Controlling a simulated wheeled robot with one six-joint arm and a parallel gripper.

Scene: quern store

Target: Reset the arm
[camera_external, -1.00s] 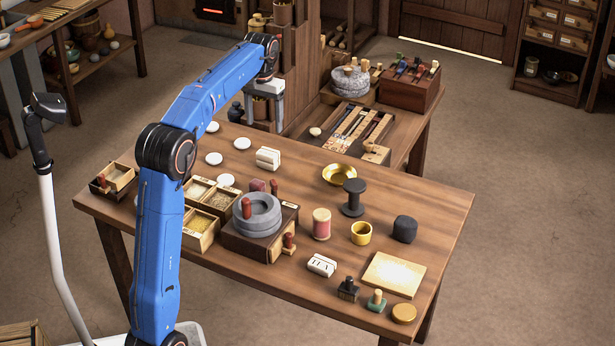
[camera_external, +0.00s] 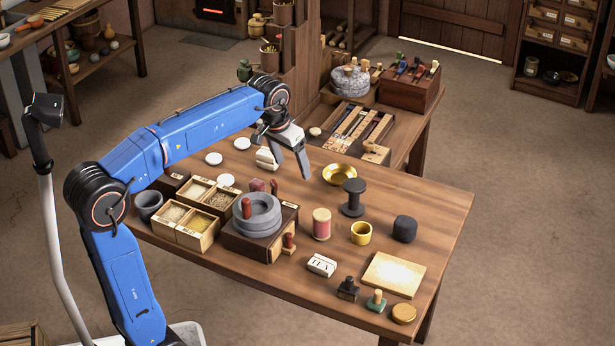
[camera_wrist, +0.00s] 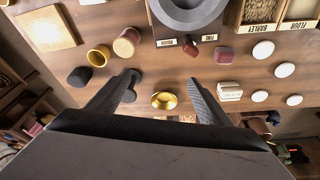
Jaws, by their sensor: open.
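My gripper (camera_external: 290,160) hangs above the back middle of the wooden table (camera_external: 440,215), its fingers pointing down. In the wrist view my gripper (camera_wrist: 165,92) shows two fingers spread wide apart with nothing held between them. A brass bowl (camera_wrist: 164,101) appears in the gap between the fingers but lies below on the table; it also shows in the external view (camera_external: 339,174), right of the gripper. A black spool (camera_external: 353,197) stands beside the bowl, partly hidden by a finger in the wrist view. My blue arm reaches in from the lower left, bent at the elbow.
A grey stone quern (camera_external: 257,217) sits on a wooden box, with grain trays (camera_external: 187,223) at its left. A pink-sided cylinder (camera_external: 321,224), yellow cup (camera_external: 361,233), black lump (camera_external: 405,229) and pale board (camera_external: 394,274) stand to the right. A wooden post rises behind the arm.

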